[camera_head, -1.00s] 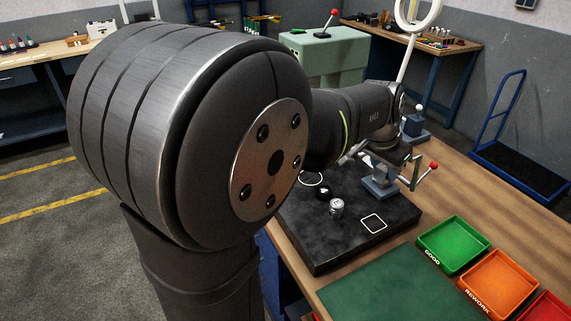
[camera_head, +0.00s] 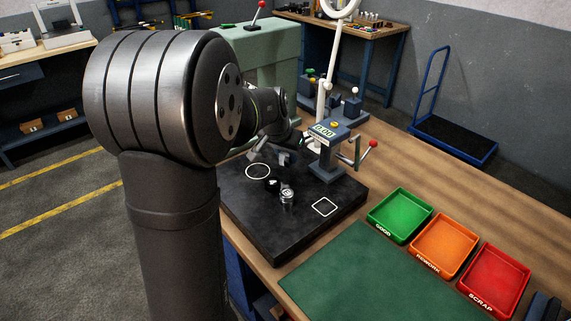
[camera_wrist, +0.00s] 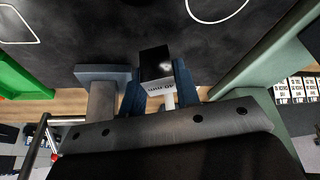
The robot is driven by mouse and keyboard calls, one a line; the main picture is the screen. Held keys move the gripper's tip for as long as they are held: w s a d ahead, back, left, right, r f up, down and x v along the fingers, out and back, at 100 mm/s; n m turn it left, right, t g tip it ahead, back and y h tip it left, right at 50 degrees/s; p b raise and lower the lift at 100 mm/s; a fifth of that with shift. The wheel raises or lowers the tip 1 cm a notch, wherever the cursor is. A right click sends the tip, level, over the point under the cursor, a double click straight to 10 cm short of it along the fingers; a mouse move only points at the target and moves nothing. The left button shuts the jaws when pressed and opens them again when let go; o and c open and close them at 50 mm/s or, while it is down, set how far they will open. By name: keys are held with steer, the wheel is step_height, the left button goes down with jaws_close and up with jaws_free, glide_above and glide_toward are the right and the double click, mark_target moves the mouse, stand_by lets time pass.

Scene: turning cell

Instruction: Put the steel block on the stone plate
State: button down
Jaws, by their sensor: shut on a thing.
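The steel block (camera_wrist: 157,64) is in my gripper (camera_wrist: 158,84) in the wrist view, with a dark shiny face and a lettered side. The blue-grey fingers are shut on it. In the head view the block (camera_head: 284,158) is a small grey shape over the back part of the stone plate (camera_head: 268,232), just right of a white circle outline. My gripper (camera_head: 288,148) is partly hidden by my arm there. The plate is a black slab, and it fills the top of the wrist view (camera_wrist: 110,30). I cannot tell whether the block touches it.
A gauge stand (camera_head: 325,160) with a display and red-knobbed lever stands on the plate's right, close to my gripper. A small metal cylinder (camera_head: 287,196) and a dark round piece (camera_head: 272,184) stand mid-plate. Green (camera_head: 400,212), orange and red trays lie right.

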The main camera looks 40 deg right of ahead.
mark_target(287, 163)
steer(key=shift+f, duration=1.6)
steer(key=shift+f, duration=0.15)
steer(key=c, duration=1.1)
jaws_free()
steer(key=shift+r, duration=0.3)
steer(key=v, duration=1.1)
steer(key=shift+a+r, duration=0.2)
steer(key=shift+r, duration=0.15)
steer(key=shift+f, duration=0.1)
